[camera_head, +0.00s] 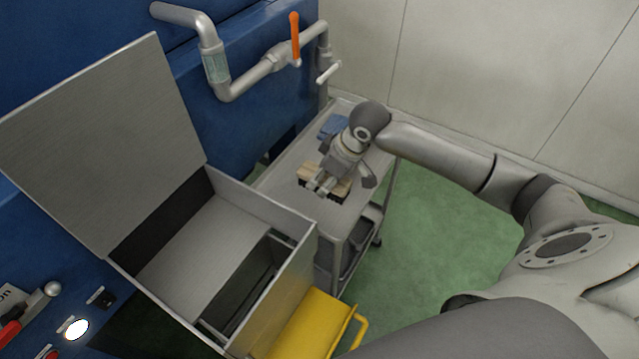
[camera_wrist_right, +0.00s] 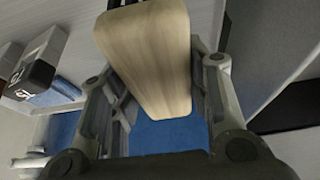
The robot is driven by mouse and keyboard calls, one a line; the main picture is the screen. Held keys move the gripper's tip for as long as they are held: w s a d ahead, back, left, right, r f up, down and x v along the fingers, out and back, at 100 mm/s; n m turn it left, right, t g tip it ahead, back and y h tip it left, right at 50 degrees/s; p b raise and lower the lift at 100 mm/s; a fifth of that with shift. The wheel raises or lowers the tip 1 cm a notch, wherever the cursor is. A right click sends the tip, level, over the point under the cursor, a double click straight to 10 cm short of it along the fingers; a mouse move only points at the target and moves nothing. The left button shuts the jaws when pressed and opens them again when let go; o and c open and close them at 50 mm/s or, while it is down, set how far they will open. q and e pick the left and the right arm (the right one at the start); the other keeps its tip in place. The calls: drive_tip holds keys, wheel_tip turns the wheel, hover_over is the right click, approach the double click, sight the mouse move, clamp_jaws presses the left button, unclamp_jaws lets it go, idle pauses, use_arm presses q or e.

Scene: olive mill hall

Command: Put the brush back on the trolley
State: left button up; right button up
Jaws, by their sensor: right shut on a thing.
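The brush has a pale wooden body (camera_head: 341,188) with dark bristles below. It is at the top shelf of the grey trolley (camera_head: 283,182) in the head view; I cannot tell whether it rests on the shelf or hangs just above it. My right gripper (camera_head: 322,182) reaches down from above and is shut on the brush, hiding its middle. In the right wrist view the wooden body (camera_wrist_right: 150,55) sits between the two fingers of the right gripper (camera_wrist_right: 155,75). My left gripper is not in view.
A folded blue cloth (camera_head: 333,126) lies at the trolley's far end. A metal box with a raised lid (camera_head: 100,140) stands left of the trolley. A yellow bin (camera_head: 308,325) is in front. Pipes with an orange lever (camera_head: 295,38) run behind. Green floor lies clear to the right.

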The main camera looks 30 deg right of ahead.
sight(319, 187)
drive_tip(key=w+f, duration=0.3)
drive_tip(key=shift+f, duration=0.25)
wheel_tip(319, 187, down, 2)
drive_tip(key=shift+w+f+p, duration=0.1)
drive_tip(key=shift+f+p, duration=0.05)
drive_tip(key=shift+p, duration=0.25)
drive_tip(key=shift+f, duration=0.5)
drive_tip(key=o, duration=0.9)
drive_tip(key=shift+f, duration=0.15)
drive_tip(key=v, duration=1.2)
drive_tip(key=shift+d, duration=0.15)
